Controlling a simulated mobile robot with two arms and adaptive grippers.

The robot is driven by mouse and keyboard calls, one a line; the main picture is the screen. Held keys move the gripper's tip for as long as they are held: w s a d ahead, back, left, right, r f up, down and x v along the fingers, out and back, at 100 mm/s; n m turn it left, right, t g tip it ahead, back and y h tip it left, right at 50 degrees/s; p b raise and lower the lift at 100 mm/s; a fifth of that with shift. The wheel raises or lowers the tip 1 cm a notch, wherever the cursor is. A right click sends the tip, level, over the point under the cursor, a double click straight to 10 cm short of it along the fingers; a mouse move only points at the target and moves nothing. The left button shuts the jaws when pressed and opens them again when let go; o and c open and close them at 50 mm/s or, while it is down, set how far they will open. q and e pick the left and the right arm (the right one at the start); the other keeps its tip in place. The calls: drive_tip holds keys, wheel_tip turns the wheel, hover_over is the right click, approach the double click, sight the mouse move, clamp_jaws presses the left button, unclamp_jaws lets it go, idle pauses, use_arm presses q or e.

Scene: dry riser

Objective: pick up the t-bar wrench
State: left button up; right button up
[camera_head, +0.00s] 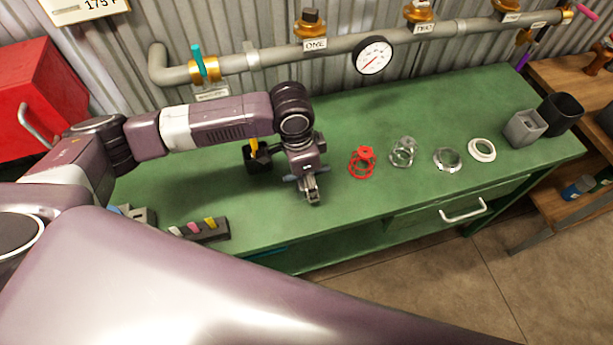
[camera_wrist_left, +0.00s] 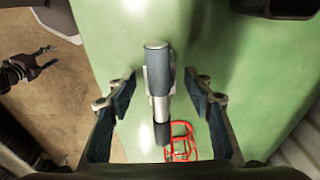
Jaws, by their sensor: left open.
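In the left wrist view, what looks like the t-bar wrench (camera_wrist_left: 157,82) lies between my left gripper's fingers (camera_wrist_left: 160,92). It has a blue-grey cylinder, a silver section and a dark lower part. Gaps show between it and both dark blue finger pads, so the gripper is open around it and not holding it. In the head view my left gripper (camera_head: 307,181) is low over the green bench near its front edge, and it largely hides the wrench. My right gripper (camera_wrist_left: 32,66) shows small at the left of the wrist view, its fingers apart over the floor.
A red cage-like part (camera_head: 362,162) stands just right of the gripper. Clear and metal rings (camera_head: 447,159) and a grey cup (camera_head: 524,128) are farther right. A black block (camera_head: 256,158) is close on the left. A pipe (camera_head: 340,42) with a gauge runs behind the bench.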

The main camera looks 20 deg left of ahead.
use_arm(q)
drive_tip(key=shift+w+d+f, duration=0.1)
drive_tip(key=shift+f, duration=0.95)
clamp_jaws()
